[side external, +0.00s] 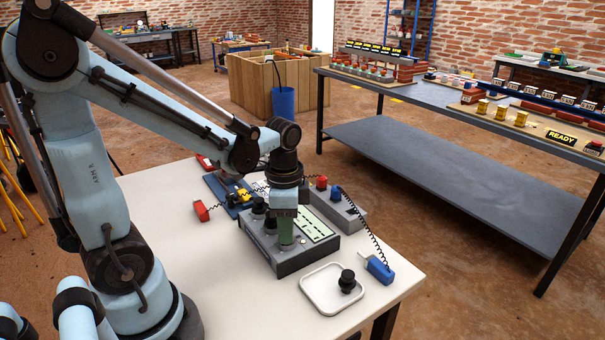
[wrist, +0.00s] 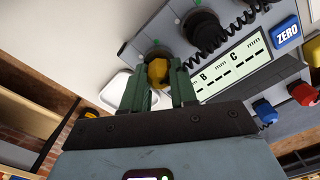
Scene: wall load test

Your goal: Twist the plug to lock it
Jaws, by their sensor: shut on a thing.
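A grey test box (side external: 289,265) with a pale display stands on the white table. My gripper (side external: 286,240) points down at the near end of its socket row. In the wrist view its green fingers (wrist: 158,84) are shut on a yellow plug (wrist: 157,70), which sits at a dark socket of the box (wrist: 133,42). The plug's lower part and its turn angle cannot be made out. In the side view the fingers hide the plug. Black plugs (wrist: 204,30) with coiled cord stand in the row beside it.
A white tray (side external: 310,291) with a loose black knob-like piece (side external: 347,281) lies in front of the box. A blue handheld piece (side external: 379,268) on a coiled cord is at right. A grey unit with a red knob (side external: 321,182) stands behind. The table's front left is clear.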

